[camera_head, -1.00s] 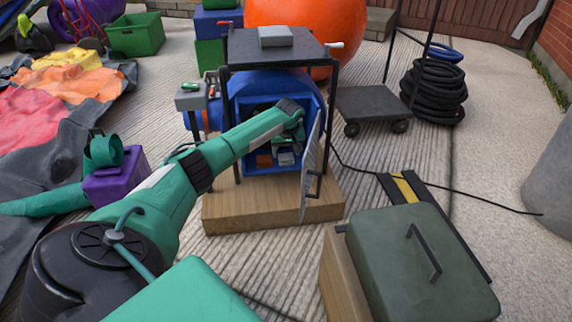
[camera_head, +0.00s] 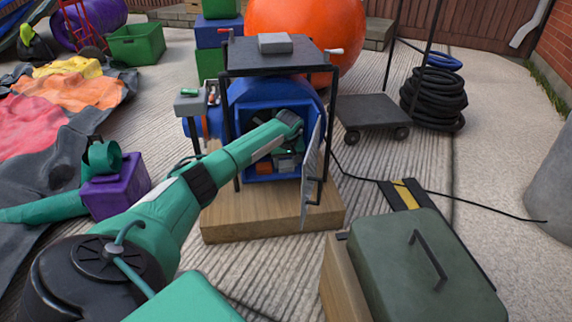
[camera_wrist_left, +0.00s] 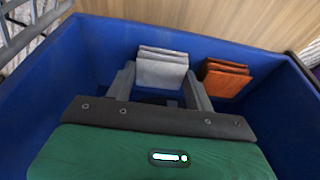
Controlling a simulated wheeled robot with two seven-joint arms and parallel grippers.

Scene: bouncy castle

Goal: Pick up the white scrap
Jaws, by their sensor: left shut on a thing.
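The white scrap (camera_wrist_left: 162,70), a folded light grey-white stack, is between the two grey fingers of my left gripper (camera_wrist_left: 160,88) in the left wrist view. The fingers are shut on it from both sides. An orange scrap (camera_wrist_left: 226,78) lies just to its right, apart from the fingers. Both are inside a blue open-fronted box (camera_wrist_left: 65,62). In the head view my left gripper (camera_head: 287,146) reaches into this blue box (camera_head: 311,105); the scraps there are small and partly hidden. My right gripper is not in view.
A hinged mesh door (camera_head: 312,170) stands open at the box's right side. A black frame with a tabletop (camera_head: 245,58) surrounds the box, on a wooden platform (camera_head: 225,225). A green lidded case (camera_head: 410,270) stands front right, and a purple box (camera_head: 115,190) left.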

